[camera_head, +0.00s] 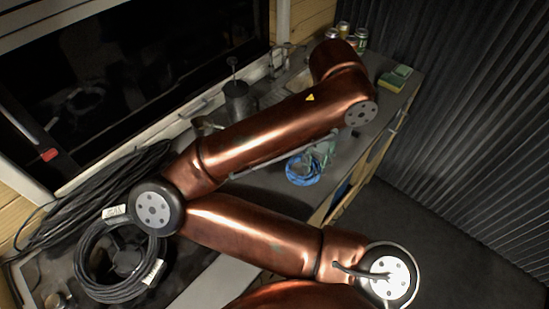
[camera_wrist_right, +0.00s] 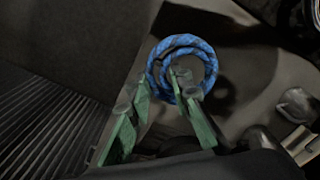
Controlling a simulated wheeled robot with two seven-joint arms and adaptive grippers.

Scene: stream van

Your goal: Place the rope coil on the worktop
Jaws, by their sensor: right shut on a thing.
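The rope coil (camera_head: 302,170) is a small blue ring. In the head view it shows below my right forearm, over the grey worktop (camera_head: 262,185) near its front edge. My right gripper (camera_head: 318,156) has green fingers and is shut on the coil. In the right wrist view the coil (camera_wrist_right: 211,62) sits at the fingertips (camera_wrist_right: 163,87), one finger inside the ring and one outside its left side. I cannot tell whether the coil touches the worktop. My right arm hides part of the worktop. My left gripper is not in view.
Black cable coils (camera_head: 86,275) lie at the left. A metal pot (camera_head: 238,104) stands behind my forearm. Several cans (camera_head: 361,36) and a green-yellow sponge (camera_head: 396,78) are at the far end. A corrugated dark wall (camera_head: 470,130) bounds the right, with open floor (camera_head: 465,255) before it.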

